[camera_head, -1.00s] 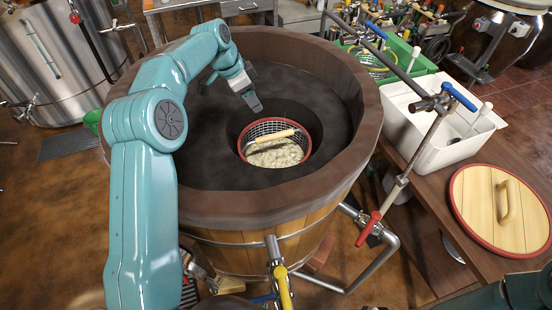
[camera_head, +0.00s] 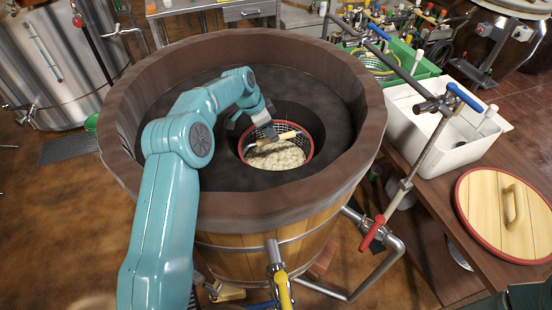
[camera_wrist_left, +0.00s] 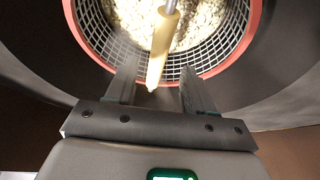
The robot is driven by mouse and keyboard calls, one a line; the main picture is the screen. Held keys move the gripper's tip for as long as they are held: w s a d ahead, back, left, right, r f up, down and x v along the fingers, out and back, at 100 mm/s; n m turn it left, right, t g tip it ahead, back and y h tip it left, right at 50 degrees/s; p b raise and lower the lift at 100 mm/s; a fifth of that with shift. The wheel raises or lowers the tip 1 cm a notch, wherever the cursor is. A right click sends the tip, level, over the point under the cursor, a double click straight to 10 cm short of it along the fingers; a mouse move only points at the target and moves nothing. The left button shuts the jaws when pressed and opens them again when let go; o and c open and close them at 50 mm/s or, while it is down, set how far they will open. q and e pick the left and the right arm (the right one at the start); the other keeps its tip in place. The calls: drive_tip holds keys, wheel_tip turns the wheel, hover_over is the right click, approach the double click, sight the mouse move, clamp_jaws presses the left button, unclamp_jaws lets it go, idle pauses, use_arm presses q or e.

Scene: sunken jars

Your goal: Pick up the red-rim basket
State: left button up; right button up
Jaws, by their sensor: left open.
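The red-rim basket (camera_head: 303,160) sits sunken in a round well inside the wooden vat. It is wire mesh with pale lumpy contents (camera_head: 275,158) and a light wooden handle (camera_head: 286,135) across its top. My left gripper (camera_head: 270,136) is over the basket's upper left part. In the left wrist view the open fingers (camera_wrist_left: 152,95) point at the handle (camera_wrist_left: 160,50), whose near end shows between them. The red rim (camera_wrist_left: 220,68) also shows there. I cannot tell whether the fingers touch the handle. My right gripper is not in view.
The vat's thick brown rim (camera_head: 250,207) surrounds the basket. Right of it are a white bin (camera_head: 445,150), a pipe with a red-handled valve (camera_head: 372,232), and a round wooden lid (camera_head: 505,210) on a table. Green crates (camera_head: 400,72) stand behind.

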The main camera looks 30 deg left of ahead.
use_arm(q)
drive_tip(key=p+x, duration=0.1)
drive_tip(key=x, duration=0.4)
drive_tip(key=shift+d+f, duration=0.1)
drive_tip(key=shift+d, duration=0.05)
clamp_jaws()
idle(1.1)
drive_tip(key=shift+r, duration=0.2)
